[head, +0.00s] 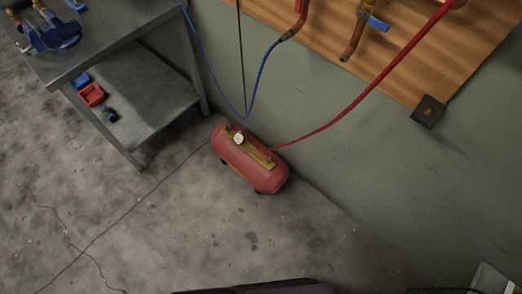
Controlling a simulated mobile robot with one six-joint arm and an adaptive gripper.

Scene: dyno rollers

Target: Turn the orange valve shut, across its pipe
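No orange valve handle can be made out for certain. On the wooden wall board (425,55) at the top, a copper-orange pipe (353,42) carries a valve with a blue handle (378,23). A second orange pipe end (300,8) joins a blue hose at the top edge. An orange piece at the top right, where the red hose ends, is cut off by the frame. My gripper is not in view.
A red compressor tank (250,160) stands on the floor by the wall, with the blue hose (258,85) and red hose (375,83) near it. A metal workbench (120,32) with a blue vise (52,36) is left. The concrete floor in front is mostly clear.

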